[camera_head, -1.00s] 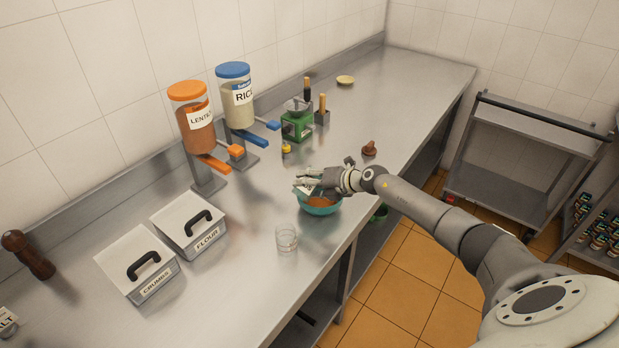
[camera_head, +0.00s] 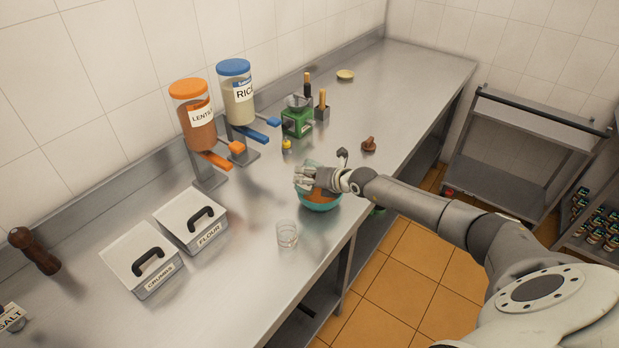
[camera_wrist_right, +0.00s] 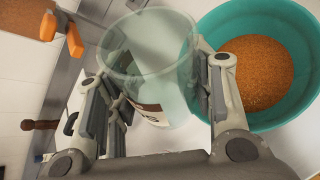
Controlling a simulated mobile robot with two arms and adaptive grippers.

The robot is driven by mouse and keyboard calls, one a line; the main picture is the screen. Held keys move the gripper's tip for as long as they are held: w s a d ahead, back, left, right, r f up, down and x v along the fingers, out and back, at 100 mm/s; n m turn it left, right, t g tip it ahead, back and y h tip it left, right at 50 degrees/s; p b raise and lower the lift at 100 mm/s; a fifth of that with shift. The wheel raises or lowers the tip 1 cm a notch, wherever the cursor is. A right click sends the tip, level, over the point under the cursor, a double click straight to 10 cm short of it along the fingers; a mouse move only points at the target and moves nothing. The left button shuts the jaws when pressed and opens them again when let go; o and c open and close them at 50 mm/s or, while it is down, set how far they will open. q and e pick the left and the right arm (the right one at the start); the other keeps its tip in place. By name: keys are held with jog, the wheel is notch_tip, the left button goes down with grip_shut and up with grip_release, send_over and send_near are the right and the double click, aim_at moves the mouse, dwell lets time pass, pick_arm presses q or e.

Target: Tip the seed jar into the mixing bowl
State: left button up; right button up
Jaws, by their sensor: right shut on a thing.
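The teal mixing bowl (camera_head: 322,206) stands near the counter's front edge and holds orange-brown grains; it also shows at the right of the wrist view (camera_wrist_right: 305,45). My right gripper (camera_head: 308,178) is over the bowl's left side in the head view. In the wrist view the right gripper (camera_wrist_right: 152,75) is shut on a clear jar (camera_wrist_right: 150,55) with a pale, dark-edged label. I see no seeds in the jar. Its exact tilt I cannot tell. In the head view the jar is mostly hidden by the fingers. My left gripper is not in view.
An empty glass (camera_head: 287,235) stands left of the bowl near the edge. Flour (camera_head: 190,220) and crumbs (camera_head: 140,262) bins stand further left. Lentil (camera_head: 194,122) and rice (camera_head: 238,100) dispensers, a green grinder (camera_head: 298,122) and a brown tamper-like object (camera_head: 369,145) stand behind and right.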

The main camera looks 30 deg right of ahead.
jog(key=shift+a, duration=0.1)
jog(key=shift+n, duration=0.3)
jog(key=shift+r+n+t+h, duration=0.4)
jog(key=shift+r+n+h, duration=0.25)
jog(key=shift+h, duration=0.35)
jog(key=shift+n+b, duration=0.25)
jog(key=shift+b, duration=0.2)
jog(key=b, duration=0.3)
jog(key=shift+n+t+h+b, duration=0.3)
jog(key=shift+n+h, duration=0.1)
jog(key=shift+r+b, duration=0.25)
jog(key=shift+b, duration=0.1)
jog(key=shift+r, duration=0.15)
